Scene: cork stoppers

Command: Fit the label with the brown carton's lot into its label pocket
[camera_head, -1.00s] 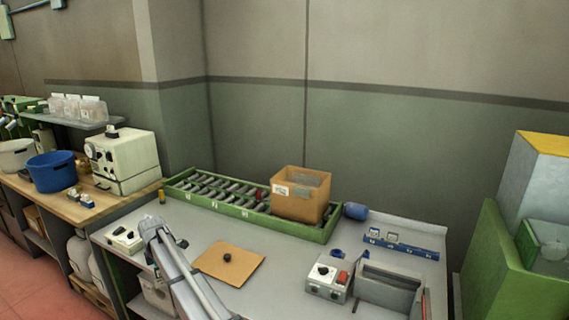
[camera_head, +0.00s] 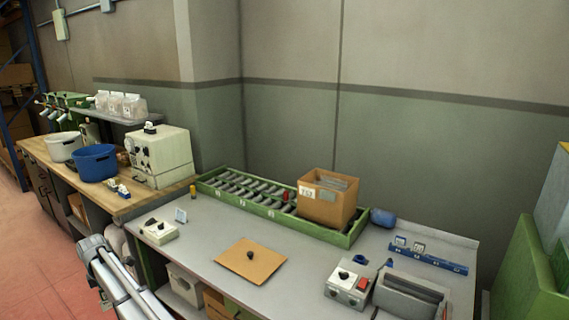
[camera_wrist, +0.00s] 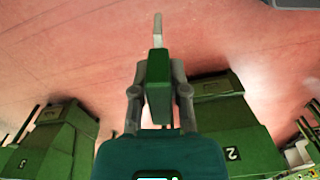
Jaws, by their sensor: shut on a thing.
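My gripper (camera_wrist: 158,88) is shut on a green block-like piece (camera_wrist: 158,75) with a thin pale strip (camera_wrist: 157,28) beyond its end. I cannot tell whether the strip is a label, and no writing shows on it. In the head view only my arm shows at lower left, and the gripper is out of sight. The brown carton (camera_head: 338,208) stands open on the green roller track (camera_head: 240,209), with a white marked label (camera_head: 306,193) on its front. Its lot is too small to read. Two small white cards (camera_head: 400,241) stand in a blue numbered rack (camera_head: 440,263) at right.
A brown board (camera_head: 250,267) with a black knob and a control box (camera_head: 348,284) are also there. Green boxes numbered 2 (camera_wrist: 235,130) and 3 (camera_wrist: 50,140) flank my gripper over red floor.

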